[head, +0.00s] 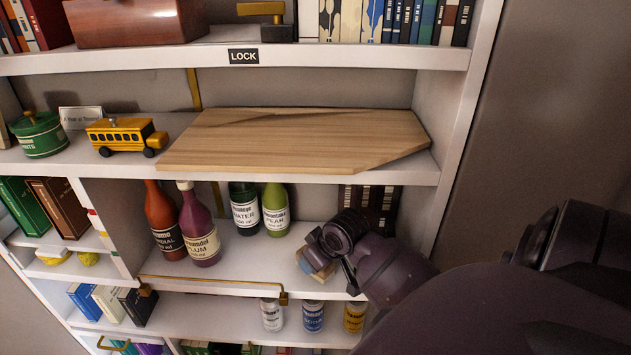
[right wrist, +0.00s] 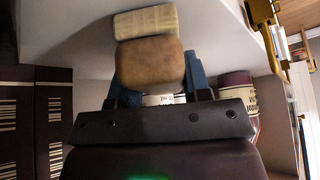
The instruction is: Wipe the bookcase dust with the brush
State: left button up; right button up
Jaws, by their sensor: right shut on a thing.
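The brush has a brown block (right wrist: 150,62) and pale cream bristles (right wrist: 145,20), seen in the right wrist view. My right gripper (right wrist: 152,85) is shut on the block. In the head view, my right gripper (head: 312,262) reaches in from the right and holds the brush (head: 322,272) low over the right part of the bottle shelf (head: 265,262) of the white bookcase. The bristles are at or close to the white shelf surface in the wrist view; I cannot tell whether they touch. No dust can be made out clearly. My left gripper is not in view.
Several bottles, including a purple one (head: 199,225) and a green one (head: 275,209), stand left of the brush. Dark books (head: 368,208) stand behind my wrist. A wooden board (head: 300,138) lies on the shelf above. A brass rail (head: 210,284) runs along the front edge.

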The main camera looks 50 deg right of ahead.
jog(key=shift+d+r, duration=0.1)
jog(key=shift+r, duration=2.65)
